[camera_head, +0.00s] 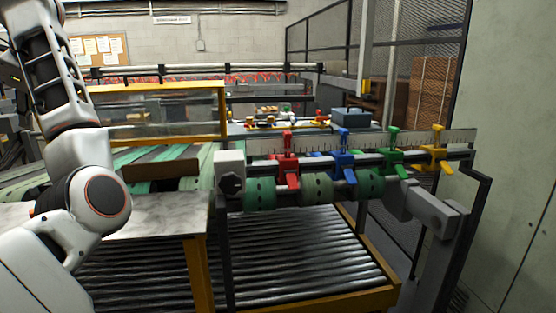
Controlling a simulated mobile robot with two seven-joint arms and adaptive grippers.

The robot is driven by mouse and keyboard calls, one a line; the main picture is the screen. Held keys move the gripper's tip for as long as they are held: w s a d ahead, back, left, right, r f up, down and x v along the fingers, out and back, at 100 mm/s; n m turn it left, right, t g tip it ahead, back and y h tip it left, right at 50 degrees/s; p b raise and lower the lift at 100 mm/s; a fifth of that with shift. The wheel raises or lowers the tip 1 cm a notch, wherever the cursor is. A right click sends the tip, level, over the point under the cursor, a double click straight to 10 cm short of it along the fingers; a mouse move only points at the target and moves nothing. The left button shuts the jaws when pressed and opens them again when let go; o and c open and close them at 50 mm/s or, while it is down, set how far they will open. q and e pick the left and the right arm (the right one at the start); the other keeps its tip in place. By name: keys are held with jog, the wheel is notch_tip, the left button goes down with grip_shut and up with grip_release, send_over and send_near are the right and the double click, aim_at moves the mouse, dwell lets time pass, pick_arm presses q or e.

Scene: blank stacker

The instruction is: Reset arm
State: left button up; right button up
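My white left arm (92,195) fills the left edge of the head view. It rises from the bottom left corner, past a round dark joint cap, to the top left corner. Its upper part (45,75) is white with dark panels. I cannot make out the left gripper's fingertips or whether they hold anything. The visible arm stands in front of a pale metal plate and appears apart from the coloured clamps. My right arm and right gripper are not in view.
A bar with a red clamp (288,170), blue clamp (342,165), green clamp (394,160) and yellow clamp (436,155) crosses the middle right. Below it lies a roller conveyor (300,262) with a yellow frame. A mesh fence (415,75) and pale wall panel (515,150) bound the right.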

pick_arm(q)
jog(key=s+a+f+m+g+y, duration=0.3)
jog(key=s+a+f+g+y, duration=0.45)
jog(key=y, duration=0.25)
jog(key=w+d+f+n+t+h, duration=0.35)
jog(key=d+f+n+t, duration=0.45)
jog(key=d+n+t, duration=0.7)
jog(key=w+d+f+n+t+h, duration=0.2)
jog(key=w+d+f+n+t, duration=0.2)
jog(key=d+f+n+t, duration=1.05)
jog(key=s+d+f+m+g+h, duration=0.2)
jog(key=d+f+m+g+h, duration=0.15)
jog(key=f+h, duration=0.35)
jog(key=s+d+f+m+g+h, duration=0.25)
jog(key=f+m+h, duration=0.2)
jog(key=f, duration=0.45)
jog(key=s+d+f+m+g+h, duration=0.1)
jog(key=s+d+f+m+g, duration=0.1)
jog(key=s+f, duration=0.6)
jog(key=s+d+f+m+g, duration=0.3)
jog(key=s+f+g, duration=0.1)
jog(key=s+f, duration=0.4)
jog(key=s+d+f+m+g+h, duration=0.1)
jog(key=s+f+g, duration=0.3)
jog(key=s+f, duration=0.4)
jog(key=shift+s+d+f+m+h, duration=0.3)
jog(key=shift+s+d+f+m, duration=0.05)
jog(key=shift+d+f+m, duration=0.45)
